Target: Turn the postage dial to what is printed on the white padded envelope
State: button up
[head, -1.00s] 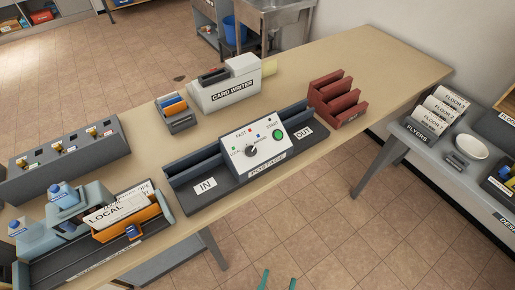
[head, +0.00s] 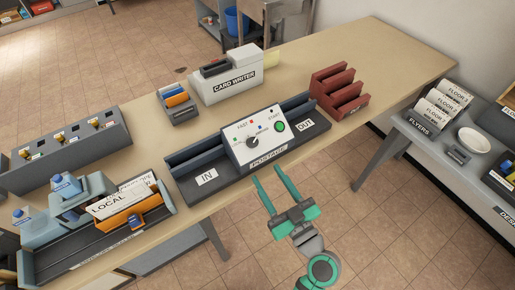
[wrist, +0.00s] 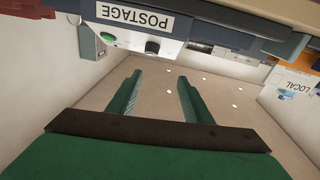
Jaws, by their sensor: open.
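The postage machine (head: 243,157) is a grey unit on the table, with an IN side at left and an OUT side at right. Its white panel bears a dark round dial (head: 252,142), small coloured marks around it and a green START button (head: 279,126). In the wrist view its POSTAGE label (wrist: 139,20) shows upside down at the top, with the dark dial (wrist: 152,46) below it. My gripper (head: 272,180) is open and empty, just in front of the machine and apart from it. I cannot make out a white padded envelope.
A holder of white cards marked LOCAL (head: 108,207) stands left of the machine. A side table with flyers (head: 440,108) is at right. The floor in front is clear.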

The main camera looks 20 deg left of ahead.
aim_at(254, 144)
jog(key=shift+m+g+h, duration=0.3)
jog(key=shift+m+h, duration=0.1)
jog(key=shift+h, duration=0.1)
jog(key=w+a, duration=0.1)
jog(key=w, duration=0.1)
jog(key=w+a, duration=0.2)
jog(key=w, duration=0.1)
jog(key=w+a, duration=0.2)
jog(key=w, duration=0.1)
jog(key=shift+w+a+f, duration=0.2)
jog(key=shift+w+f, duration=0.05)
jog(key=shift+f, duration=0.1)
jog(key=shift+w+a, duration=0.4)
jog(key=shift+a, duration=0.45)
jog(key=shift+d, duration=0.1)
